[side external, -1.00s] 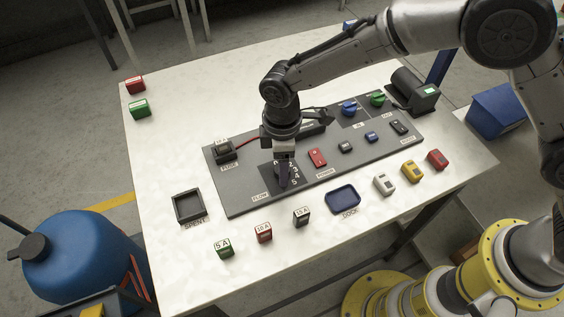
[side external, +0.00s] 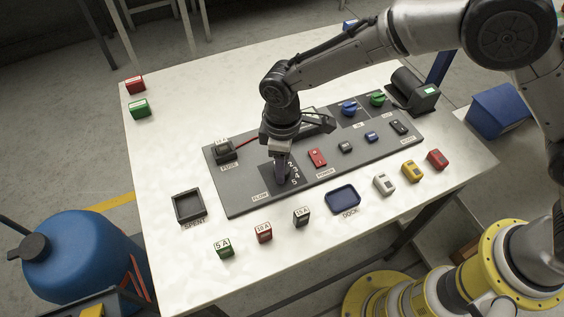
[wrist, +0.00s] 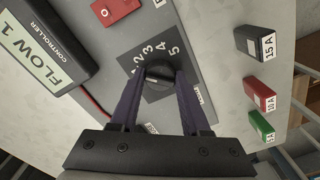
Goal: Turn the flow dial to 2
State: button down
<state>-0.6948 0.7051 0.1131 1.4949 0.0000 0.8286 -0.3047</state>
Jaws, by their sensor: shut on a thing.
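The flow dial (wrist: 158,73) is a dark round knob on a dark square plate (wrist: 178,50) marked 1 to 5, seen in the wrist view. My gripper (wrist: 160,80) has its two purple fingers on either side of the knob, closed on it. In the side external view my gripper (side external: 281,180) points down onto the flow plate (side external: 290,167) and hides the dial. The number the dial points to cannot be made out.
The grey panel (side external: 240,195) also bears a red power switch (side external: 317,157), a fuse holder (side external: 224,150), and blue (side external: 348,108) and green (side external: 377,98) knobs. Several fuses, a spent tray (side external: 189,207) and a blue dock tray (side external: 343,199) are in front.

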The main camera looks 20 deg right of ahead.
jog(key=shift+m, duration=1.5)
jog(key=shift+r, duration=0.1)
jog(key=shift+c, duration=1.9)
grip_release()
notch_tip(320, 180, up, 14)
